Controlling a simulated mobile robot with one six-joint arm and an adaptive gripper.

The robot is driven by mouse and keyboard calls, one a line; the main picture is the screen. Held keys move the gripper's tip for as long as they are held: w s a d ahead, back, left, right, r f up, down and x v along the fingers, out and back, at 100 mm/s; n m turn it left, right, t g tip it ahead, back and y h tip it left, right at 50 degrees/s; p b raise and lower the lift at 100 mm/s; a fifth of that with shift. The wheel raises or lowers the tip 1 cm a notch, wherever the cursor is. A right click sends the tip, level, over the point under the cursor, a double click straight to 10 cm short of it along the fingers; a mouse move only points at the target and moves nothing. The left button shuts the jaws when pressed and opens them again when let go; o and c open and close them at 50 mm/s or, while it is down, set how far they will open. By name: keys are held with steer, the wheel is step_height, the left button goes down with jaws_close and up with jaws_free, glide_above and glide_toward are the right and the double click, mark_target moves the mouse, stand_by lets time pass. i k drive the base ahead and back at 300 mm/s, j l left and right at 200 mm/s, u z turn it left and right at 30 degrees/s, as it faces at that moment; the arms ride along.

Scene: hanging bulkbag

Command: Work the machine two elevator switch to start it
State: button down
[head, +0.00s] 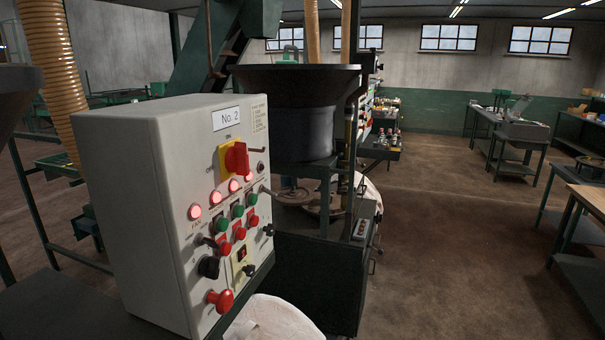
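A grey control box (140,210) marked "No. 2" stands close in front at the left. Its face carries a red rotary switch (236,157) on a yellow plate. Below it is a slanting row of lit red lamps (215,198); the leftmost is labelled "FAN". Under the lamps are green buttons (237,211) and red buttons (240,233), with small toggle levers beside them. A black knob (208,267) and a red mushroom button (220,300) sit lower. I cannot read which control is the elevator switch. My gripper is not in view.
A dark hopper (297,110) stands behind the box, with a dark green cabinet (310,285) below it. A whitish bag (273,322) is at the bottom edge. A yellow hose (55,70) hangs at left. Open floor (440,250) lies to the right, before workbenches (590,200).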

mark_target(263, 189)
steer(key=i+l+u, duration=0.15)
steer(key=u, duration=0.25)
steer(key=i+l+u, duration=0.1)
steer(key=u, duration=0.3)
steer(key=l, duration=0.1)
